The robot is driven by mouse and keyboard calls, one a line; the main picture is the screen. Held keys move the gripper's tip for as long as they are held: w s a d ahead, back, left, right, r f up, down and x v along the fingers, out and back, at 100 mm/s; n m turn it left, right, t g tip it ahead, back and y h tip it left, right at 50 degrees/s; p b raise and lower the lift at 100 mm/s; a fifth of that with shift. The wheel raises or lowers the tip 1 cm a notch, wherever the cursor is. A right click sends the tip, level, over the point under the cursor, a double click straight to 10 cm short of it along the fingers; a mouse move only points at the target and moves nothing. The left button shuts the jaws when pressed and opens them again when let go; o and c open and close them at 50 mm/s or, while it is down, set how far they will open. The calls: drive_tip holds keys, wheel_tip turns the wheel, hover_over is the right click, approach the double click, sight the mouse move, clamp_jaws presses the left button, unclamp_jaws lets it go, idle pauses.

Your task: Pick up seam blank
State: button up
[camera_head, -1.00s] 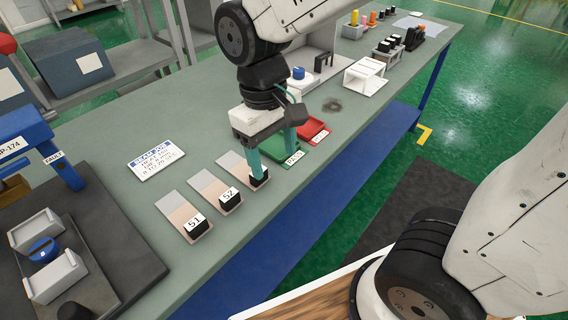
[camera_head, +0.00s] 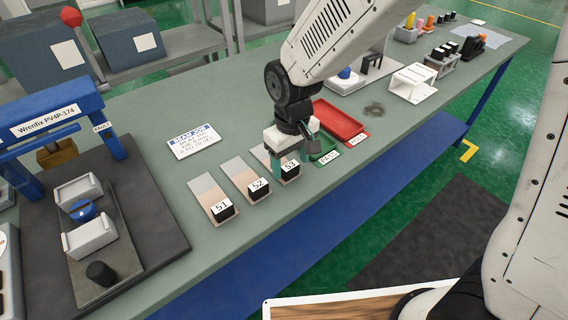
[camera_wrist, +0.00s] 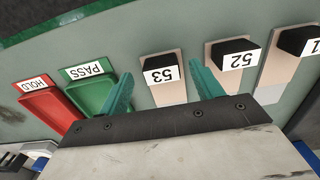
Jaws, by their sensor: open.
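Three flat two-tone strips, grey and pinkish, lie side by side on the bench, each with a black block and white number label at its near end. I take these as the seam blanks: blank 51 (camera_head: 211,196), blank 52 (camera_head: 240,177) and blank 53 (camera_wrist: 168,93). My gripper (camera_head: 289,165) is open above blank 53, pointing down. In the wrist view my gripper (camera_wrist: 161,72) has its teal fingers apart, with block 53 showing in the gap between them. I cannot tell whether they touch it. In the head view my gripper partly hides strip 53.
A green PASS tray (camera_head: 322,148) and red HOLD tray (camera_head: 338,121) sit close beside blank 53. A SEAM JOB card (camera_head: 193,141) lies behind the strips. A blue-framed machine (camera_head: 52,125) stands at the left. The bench's front edge is near.

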wheel_tip(320, 180, down, 2)
drive_tip(key=shift+f, duration=0.1)
drive_tip(key=c, duration=1.1)
drive_tip(key=shift+o, duration=0.2)
